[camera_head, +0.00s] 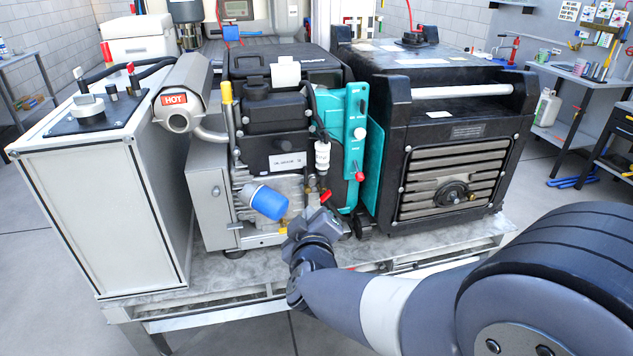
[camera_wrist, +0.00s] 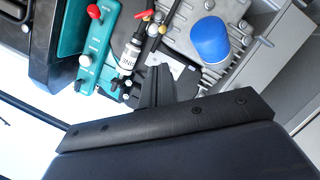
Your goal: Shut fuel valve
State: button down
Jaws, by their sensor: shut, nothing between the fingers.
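A small red lever (camera_head: 326,196) sits below a white labelled filter (camera_head: 322,155) at the engine front; I take it for the fuel valve. It also shows as a red lever (camera_wrist: 145,14) at the top of the wrist view, near the filter (camera_wrist: 130,56). My gripper (camera_head: 318,216) is just below the red lever in the head view and partly overlaps that area. In the wrist view my gripper (camera_wrist: 157,72) is shut and empty, its fingers pointing towards the filter and engine. I cannot tell whether it touches anything.
A teal panel (camera_head: 352,128) with a red knob (camera_head: 360,177) stands right of the filter. A blue canister (camera_head: 266,202) juts out at left. A black generator box (camera_head: 455,150) is right. The metal bench edge (camera_head: 220,300) runs below.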

aim_at(322, 202)
jog(key=shift+w+r, duration=0.1)
jog(key=shift+w, duration=0.05)
jog(key=w+d+f+b, duration=0.1)
jog(key=w+f, duration=0.3)
jog(key=w, duration=0.6)
jog(key=shift+w+d+f+b, duration=0.2)
jog(key=shift+d+f+b, duration=0.1)
jog(key=shift+b, duration=0.05)
jog(key=shift+d+f+n, duration=0.15)
jog(key=shift+f+n, duration=0.15)
jog(key=shift+n, duration=0.2)
dwell(0.4)
jog(key=n, duration=0.1)
jog(key=f+n+t+h+p, duration=0.1)
jog(key=n, duration=0.1)
jog(key=shift+d+n, duration=0.1)
jog(key=shift+n, duration=0.2)
